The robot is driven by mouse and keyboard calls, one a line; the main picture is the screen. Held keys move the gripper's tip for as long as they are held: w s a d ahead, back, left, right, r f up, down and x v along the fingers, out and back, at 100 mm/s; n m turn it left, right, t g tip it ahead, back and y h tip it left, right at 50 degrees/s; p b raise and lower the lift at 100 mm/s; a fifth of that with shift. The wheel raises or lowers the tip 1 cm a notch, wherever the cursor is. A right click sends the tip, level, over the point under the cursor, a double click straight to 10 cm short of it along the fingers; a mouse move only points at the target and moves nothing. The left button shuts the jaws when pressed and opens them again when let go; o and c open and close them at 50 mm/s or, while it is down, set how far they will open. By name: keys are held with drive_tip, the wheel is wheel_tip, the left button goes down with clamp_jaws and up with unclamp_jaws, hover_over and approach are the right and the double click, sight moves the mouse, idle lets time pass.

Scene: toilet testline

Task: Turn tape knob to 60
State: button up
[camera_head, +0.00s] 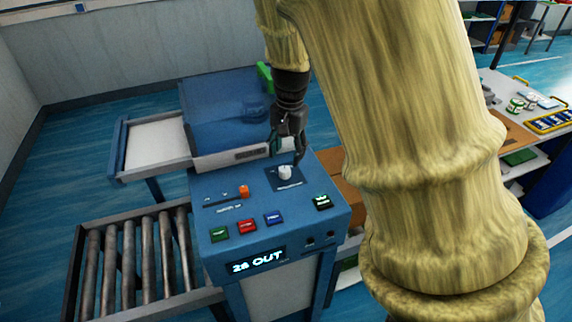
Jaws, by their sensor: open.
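The tape knob (285,172) is a small white knob on a dark square plate, on the sloped top of the blue control panel (210,183). My gripper (286,158) is dark and open, with its fingers pointing down just above and behind the knob. I cannot tell whether a fingertip touches the knob. The display (258,262) on the panel's front reads "26 OUT" or "28 OUT"; the second digit is unclear. The scale marks around the knob are too small to read.
An orange slider (244,191) and green (219,234), red (247,226) and blue (273,217) buttons sit near the knob. A roller conveyor (147,262) stands at left. My arm covers much of the right side.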

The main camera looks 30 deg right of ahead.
sight(284, 169)
drive_tip(key=f, duration=0.1)
drive_tip(key=w+f, duration=0.1)
drive_tip(key=f, duration=0.2)
drive_tip(key=shift+w+f+p, duration=0.3)
drive_tip(key=shift+w+f, duration=0.1)
drive_tip(key=shift+s+f, duration=0.45)
drive_tip(key=shift+f, duration=0.35)
drive_tip(key=shift+w+f, duration=0.3)
drive_tip(key=shift+f, duration=0.2)
drive_tip(key=shift+s+r, duration=0.15)
drive_tip(key=shift+s, duration=0.05)
drive_tip(key=shift+w, duration=0.1)
drive_tip(key=c, duration=1)
